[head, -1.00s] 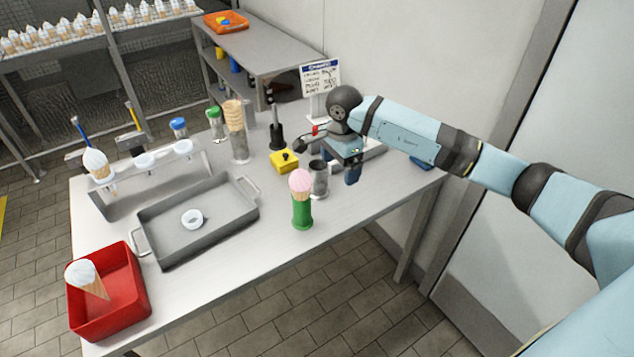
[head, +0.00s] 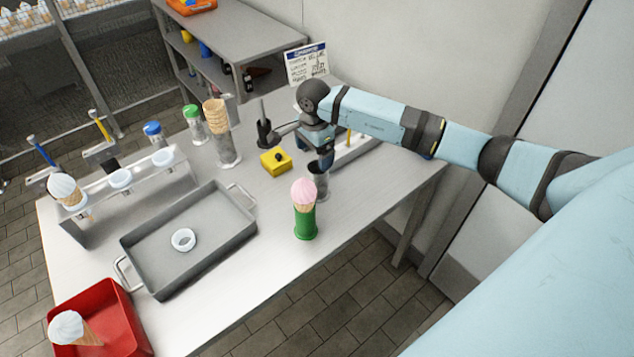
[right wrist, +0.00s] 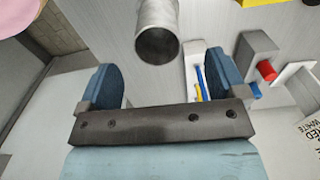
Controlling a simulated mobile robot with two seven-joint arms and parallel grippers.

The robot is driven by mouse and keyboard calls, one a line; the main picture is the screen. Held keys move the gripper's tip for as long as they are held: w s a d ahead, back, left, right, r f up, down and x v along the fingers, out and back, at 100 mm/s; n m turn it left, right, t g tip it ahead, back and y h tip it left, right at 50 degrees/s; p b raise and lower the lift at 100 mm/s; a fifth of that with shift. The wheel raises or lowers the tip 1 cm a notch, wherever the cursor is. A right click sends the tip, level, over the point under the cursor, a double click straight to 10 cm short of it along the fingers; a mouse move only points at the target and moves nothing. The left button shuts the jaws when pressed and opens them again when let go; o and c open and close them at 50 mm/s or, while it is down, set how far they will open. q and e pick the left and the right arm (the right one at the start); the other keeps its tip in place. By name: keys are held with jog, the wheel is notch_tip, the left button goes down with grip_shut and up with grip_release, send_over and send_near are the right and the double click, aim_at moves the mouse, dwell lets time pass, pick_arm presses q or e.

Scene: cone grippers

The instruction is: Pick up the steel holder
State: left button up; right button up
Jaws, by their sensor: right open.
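The steel holder (head: 318,183) is a grey, open-topped cylinder standing upright on the table, just behind and right of the green holder (head: 305,222) with a pink cone. My right gripper (head: 325,157) is open, close above and behind the steel holder, partly hiding its rim. In the right wrist view, the steel holder (right wrist: 157,38) lies ahead of my right gripper (right wrist: 160,75), lined up with the gap between its two blue fingers. The gap looks empty. My left gripper is not in view.
A yellow block (head: 276,162) sits left of my right gripper. A grey tray (head: 205,262) with a white ring, a red bin (head: 122,320) and a cone rack (head: 130,200) stand further left. The front right table strip is clear.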

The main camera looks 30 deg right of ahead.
aim_at(318, 173)
notch_tip(318, 173, down, 4)
jog(key=shift+d+p, duration=0.15)
jog(key=shift+p, duration=0.15)
jog(key=f, duration=0.2)
jog(key=f+p, duration=0.1)
jog(key=f, duration=0.1)
jog(key=shift+s+d+f, duration=0.1)
jog(key=shift+s+d, duration=0.1)
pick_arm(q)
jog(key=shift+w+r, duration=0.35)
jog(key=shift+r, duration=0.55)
pick_arm(e)
jog(key=c, duration=1.1)
